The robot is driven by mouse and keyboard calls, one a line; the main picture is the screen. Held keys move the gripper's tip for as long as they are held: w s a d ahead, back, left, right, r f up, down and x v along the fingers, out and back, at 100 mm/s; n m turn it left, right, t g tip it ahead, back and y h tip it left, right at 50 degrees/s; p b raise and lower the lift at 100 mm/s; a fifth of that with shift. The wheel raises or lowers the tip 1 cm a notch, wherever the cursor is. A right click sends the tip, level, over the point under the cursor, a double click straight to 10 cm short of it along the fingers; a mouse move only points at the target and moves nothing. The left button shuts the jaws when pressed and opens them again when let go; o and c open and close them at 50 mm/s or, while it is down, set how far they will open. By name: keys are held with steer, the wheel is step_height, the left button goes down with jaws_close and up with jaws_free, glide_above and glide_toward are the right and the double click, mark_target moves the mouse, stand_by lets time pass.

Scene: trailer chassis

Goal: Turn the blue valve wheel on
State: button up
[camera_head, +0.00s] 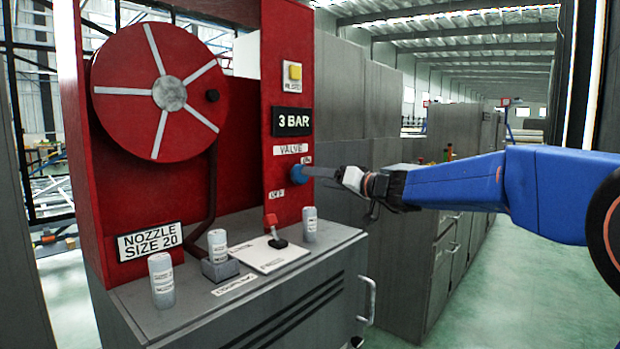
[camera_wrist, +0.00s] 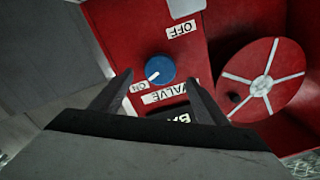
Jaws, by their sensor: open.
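The blue valve wheel (camera_head: 299,174) is on the red panel, below the VALVE label (camera_head: 290,149). It also shows in the wrist view (camera_wrist: 160,68), with a white mark pointing down-left toward the ON label (camera_wrist: 139,87). The OFF label (camera_wrist: 181,29) is at the top of that view. My gripper (camera_head: 318,173) reaches in from the right with a fingertip close to the wheel. In the wrist view my gripper (camera_wrist: 161,78) is open, with one finger on each side of the wheel. I cannot tell whether the fingers touch it.
A red hose reel (camera_head: 160,90) is left of the panel. Below, a grey cabinet top (camera_head: 190,313) holds several white cylinders and a red-handled lever (camera_head: 274,232). A 3 BAR display (camera_head: 292,121) is above the wheel. Grey cabinets (camera_head: 355,110) stand behind my gripper.

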steer(key=v, duration=1.1)
steer(key=shift+s, duration=0.15)
steer(key=s+d+f+m+g+h, duration=0.1)
steer(key=s+d+f+g+h, duration=0.2)
steer(key=s+f, duration=0.75)
steer(key=s+d+f+g+h, duration=0.25)
steer(key=s+f, duration=0.45)
steer(key=s, duration=0.6)
steer(key=s+d+f+m+h, duration=0.3)
steer(key=s+d+f+h, duration=0.5)
steer(key=s+d+f, duration=0.7)
steer(key=s+d, duration=0.1)
steer(key=s, duration=0.1)
steer(key=shift+s+f+m+g+h, duration=0.15)
steer(key=shift+s+m+g+h, duration=0.15)
steer(key=shift+m+g+h, duration=0.1)
